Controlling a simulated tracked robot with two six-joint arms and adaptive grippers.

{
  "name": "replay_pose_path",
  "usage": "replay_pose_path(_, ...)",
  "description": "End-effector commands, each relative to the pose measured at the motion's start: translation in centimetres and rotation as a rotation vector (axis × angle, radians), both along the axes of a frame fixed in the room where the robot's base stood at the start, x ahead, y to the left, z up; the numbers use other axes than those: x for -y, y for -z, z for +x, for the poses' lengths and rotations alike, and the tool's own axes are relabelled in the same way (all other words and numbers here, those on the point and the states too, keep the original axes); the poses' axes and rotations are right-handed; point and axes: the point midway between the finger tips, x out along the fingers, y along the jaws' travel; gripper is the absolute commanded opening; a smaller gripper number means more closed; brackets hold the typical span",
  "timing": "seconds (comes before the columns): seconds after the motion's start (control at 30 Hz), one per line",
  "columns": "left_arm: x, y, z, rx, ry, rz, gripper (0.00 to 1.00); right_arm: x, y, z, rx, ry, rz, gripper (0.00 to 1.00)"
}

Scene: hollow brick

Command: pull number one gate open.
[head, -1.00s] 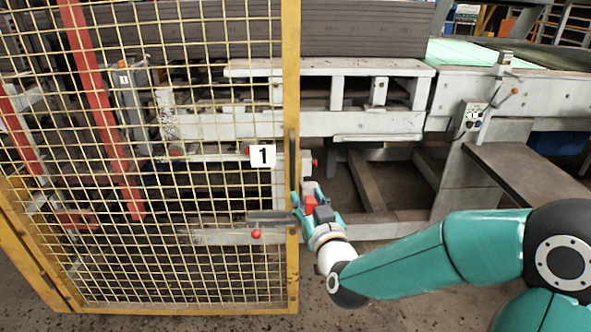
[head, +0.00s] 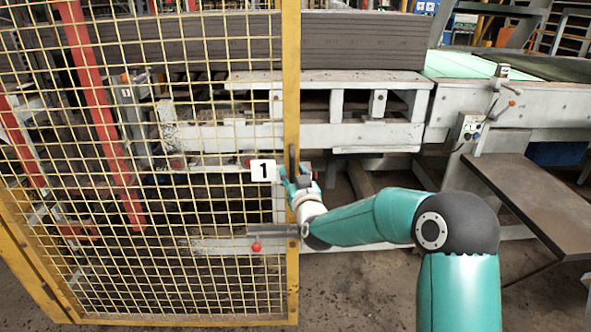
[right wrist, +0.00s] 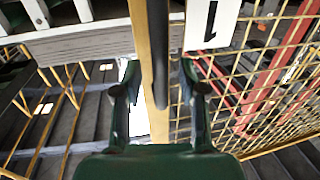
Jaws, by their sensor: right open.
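The gate is a yellow mesh panel (head: 160,255) with a white number 1 plate (head: 263,171) near its right post (head: 291,80). A dark upright handle (head: 292,158) is on that post; it shows larger in the right wrist view (right wrist: 158,45). My right gripper (head: 294,180) is at the post beside the number plate, at the handle's lower part. In the right wrist view its open fingers (right wrist: 159,72) stand on either side of the post and handle. I cannot tell whether they touch. A grey latch bar with a red knob (head: 256,246) sits below. My left gripper is not in view.
Behind the gate are a pale machine frame (head: 330,130) and a red post (head: 97,110). A control box (head: 468,128) and a brown sloping plate (head: 535,190) are at the right. Bare floor (head: 355,290) lies right of the gate.

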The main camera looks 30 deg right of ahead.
Motion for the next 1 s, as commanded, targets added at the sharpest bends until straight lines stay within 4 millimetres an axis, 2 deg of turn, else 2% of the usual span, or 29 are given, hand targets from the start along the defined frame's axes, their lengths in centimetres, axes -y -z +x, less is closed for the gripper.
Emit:
replay_pose_path(0.17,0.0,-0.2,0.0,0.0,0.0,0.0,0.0,0.3,0.0,0.9,0.0,0.0,0.0,0.41)
replay_pose_path(0.43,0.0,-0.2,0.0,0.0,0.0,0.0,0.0,0.4,0.0,1.0,0.0,0.0,0.0,0.41)
replay_pose_path(0.6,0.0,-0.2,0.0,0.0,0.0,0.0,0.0,0.4,0.0,0.9,0.0,0.0,0.0,0.13)
replay_pose_path(0.7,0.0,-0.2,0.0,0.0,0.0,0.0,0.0,0.4,0.0,0.9,0.0,0.001,0.0,0.0)
replay_pose_path(0.97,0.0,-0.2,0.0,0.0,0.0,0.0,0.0,0.4,0.0,0.9,0.0,0.001,0.0,0.0)
replay_pose_path(1.0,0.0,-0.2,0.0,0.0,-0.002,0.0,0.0,1.4,0.0,0.8,0.0,0.005,0.0,0.0)
